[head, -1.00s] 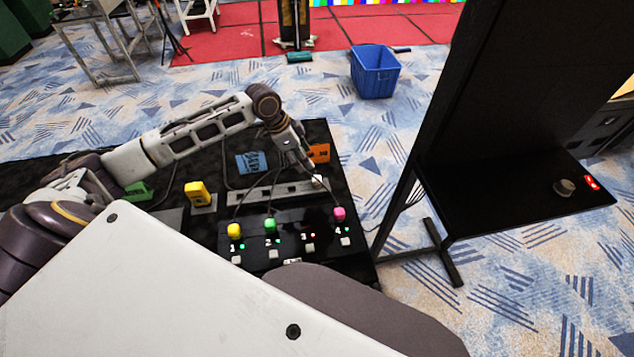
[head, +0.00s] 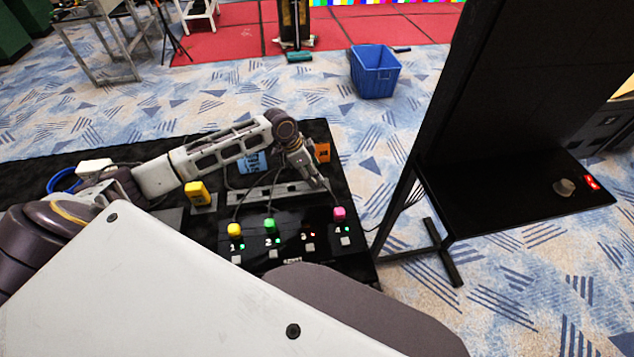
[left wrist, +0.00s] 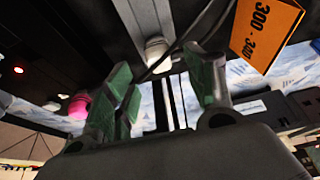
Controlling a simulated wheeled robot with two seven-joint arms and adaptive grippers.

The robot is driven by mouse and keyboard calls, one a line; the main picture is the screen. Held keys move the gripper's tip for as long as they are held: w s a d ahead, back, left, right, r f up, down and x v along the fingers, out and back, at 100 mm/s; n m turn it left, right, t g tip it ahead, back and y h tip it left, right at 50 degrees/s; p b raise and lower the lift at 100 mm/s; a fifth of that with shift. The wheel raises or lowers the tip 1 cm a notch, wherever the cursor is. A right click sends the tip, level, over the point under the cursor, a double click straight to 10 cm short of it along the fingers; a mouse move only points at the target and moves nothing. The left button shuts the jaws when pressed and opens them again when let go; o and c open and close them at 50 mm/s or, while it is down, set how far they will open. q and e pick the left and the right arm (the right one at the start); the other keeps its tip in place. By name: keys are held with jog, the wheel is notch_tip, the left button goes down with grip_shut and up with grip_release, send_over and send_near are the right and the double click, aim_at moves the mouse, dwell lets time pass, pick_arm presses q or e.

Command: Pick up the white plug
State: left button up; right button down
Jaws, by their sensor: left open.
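The white plug (left wrist: 157,52) shows in the left wrist view beyond the gap between the green-padded fingers, with a dark cable beside it. My left gripper (left wrist: 162,85) is open and empty. In the head view the left gripper (head: 322,182) is over the grey power strip (head: 262,192), near its right end. The plug cannot be made out there, as the gripper covers that area. My right gripper is not in view.
A black panel (head: 290,250) with yellow, green and pink plugs and numbered lights lies in front of the strip. An orange label block (left wrist: 265,32) is close to the left gripper. A tall black screen stand (head: 395,215) rises at right. A blue bin (head: 375,75) stands beyond.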

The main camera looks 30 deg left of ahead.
aim_at(317, 183)
pick_arm(q)
jog(key=shift+w+d+f, duration=0.1)
jog(key=shift+d+f, duration=0.05)
jog(key=shift+f, duration=0.4)
jog(key=x, duration=0.2)
jog(key=shift+f, duration=0.4)
jog(key=shift+w+d+f, duration=0.15)
jog(key=shift+d+f, duration=0.05)
jog(key=shift+f, duration=0.4)
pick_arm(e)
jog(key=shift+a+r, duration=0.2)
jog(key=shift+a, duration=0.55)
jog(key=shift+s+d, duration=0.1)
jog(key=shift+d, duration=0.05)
